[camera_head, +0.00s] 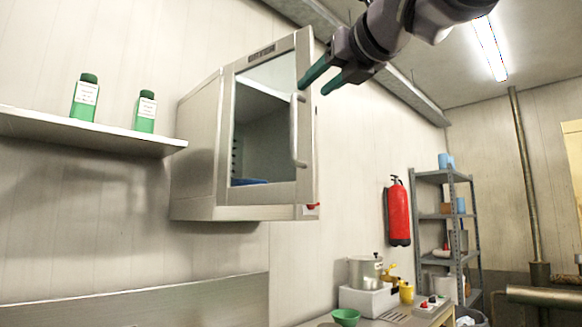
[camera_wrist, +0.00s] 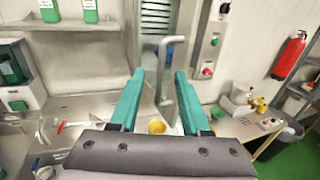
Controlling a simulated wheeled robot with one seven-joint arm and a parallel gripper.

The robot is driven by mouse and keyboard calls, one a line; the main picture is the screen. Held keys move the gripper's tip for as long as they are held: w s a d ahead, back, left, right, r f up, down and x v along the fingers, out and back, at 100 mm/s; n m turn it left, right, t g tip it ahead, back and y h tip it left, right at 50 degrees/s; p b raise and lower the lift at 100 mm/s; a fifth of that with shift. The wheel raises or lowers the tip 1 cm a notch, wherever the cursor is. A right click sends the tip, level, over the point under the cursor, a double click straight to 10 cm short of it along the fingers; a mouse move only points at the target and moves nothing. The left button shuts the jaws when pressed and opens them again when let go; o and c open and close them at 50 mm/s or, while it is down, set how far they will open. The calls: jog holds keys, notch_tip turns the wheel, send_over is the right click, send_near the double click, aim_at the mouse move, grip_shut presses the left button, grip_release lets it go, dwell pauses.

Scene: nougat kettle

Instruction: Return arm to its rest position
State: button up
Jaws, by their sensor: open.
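My gripper (camera_head: 318,80) is at the top of the head view, with its two teal fingers pointing left and down, apart and with nothing seen between them. In the head view it is in front of the upper right of a wall cabinet (camera_head: 215,210) with a glass door and a vertical handle (camera_head: 297,130). In the wrist view the open fingers (camera_wrist: 160,90) point forward, and the door handle (camera_wrist: 165,75) shows between them. I cannot tell how far the handle is from the fingers. A blue thing (camera_head: 248,182) shows low behind the glass.
A wall shelf (camera_head: 90,131) holds two green bottles (camera_head: 86,97). A red fire extinguisher (camera_head: 398,212) hangs on the wall. A metal rack (camera_head: 447,220) stands at right. A pot (camera_head: 364,271) and a green bowl (camera_head: 345,317) sit below. A counter (camera_wrist: 75,110) runs under the cabinet.

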jog(key=w+d+f+n+g+h, duration=0.2)
jog(key=d+f+n, duration=0.4)
jog(key=f+n, duration=0.3)
jog(key=w+d+f+n+g+h, duration=0.1)
jog(key=d+f+n+g, duration=0.3)
jog(key=f+n, duration=0.5)
jog(key=w+d+f+n+g+h, duration=0.2)
jog(key=d+f+n, duration=0.7)
jog(key=f, duration=0.7)
jog(key=shift+w+f+g+h, duration=0.25)
jog(key=shift+w+g+h, duration=0.05)
jog(key=shift+w+g, duration=0.4)
